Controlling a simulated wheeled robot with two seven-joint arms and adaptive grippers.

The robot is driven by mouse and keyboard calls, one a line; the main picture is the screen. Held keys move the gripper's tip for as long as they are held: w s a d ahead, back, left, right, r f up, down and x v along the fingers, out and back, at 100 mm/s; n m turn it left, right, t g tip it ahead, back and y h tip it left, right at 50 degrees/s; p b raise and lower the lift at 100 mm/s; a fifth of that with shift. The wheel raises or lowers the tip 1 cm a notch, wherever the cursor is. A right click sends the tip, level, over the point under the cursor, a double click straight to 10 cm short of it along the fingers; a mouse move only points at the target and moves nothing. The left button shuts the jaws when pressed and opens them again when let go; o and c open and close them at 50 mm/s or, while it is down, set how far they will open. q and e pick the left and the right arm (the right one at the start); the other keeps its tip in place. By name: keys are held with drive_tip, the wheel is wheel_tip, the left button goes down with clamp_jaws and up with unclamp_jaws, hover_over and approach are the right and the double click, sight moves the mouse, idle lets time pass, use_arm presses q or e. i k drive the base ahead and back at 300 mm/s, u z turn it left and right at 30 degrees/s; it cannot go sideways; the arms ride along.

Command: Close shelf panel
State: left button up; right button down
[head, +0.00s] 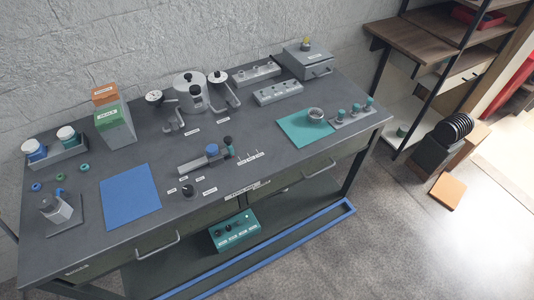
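A dark workbench (140,226) fills the left and middle of the head view. Below its top is an open lower shelf space with a teal control box (234,231) with dark knobs. A blue bar frame (300,237) runs low along the bench's front. A wooden shelf unit (408,37) with black posts stands at the right; a light front with a small handle (468,76) shows on it. I cannot tell which part is the shelf panel. Neither of my grippers is in view.
The bench has front drawers with bar handles (158,245). On top are a blue mat (130,196), a teal mat (304,130), bottles and grey fixtures. A dark ribbed object (453,128) and an orange block (447,192) stand right. The floor in front is clear.

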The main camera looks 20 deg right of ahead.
sight(209, 285)
drive_tip(key=z, duration=1)
drive_tip(key=k, duration=0.35)
drive_tip(key=u, duration=1.75)
drive_tip(key=k, duration=0.5)
drive_tip(key=z, duration=0.5)
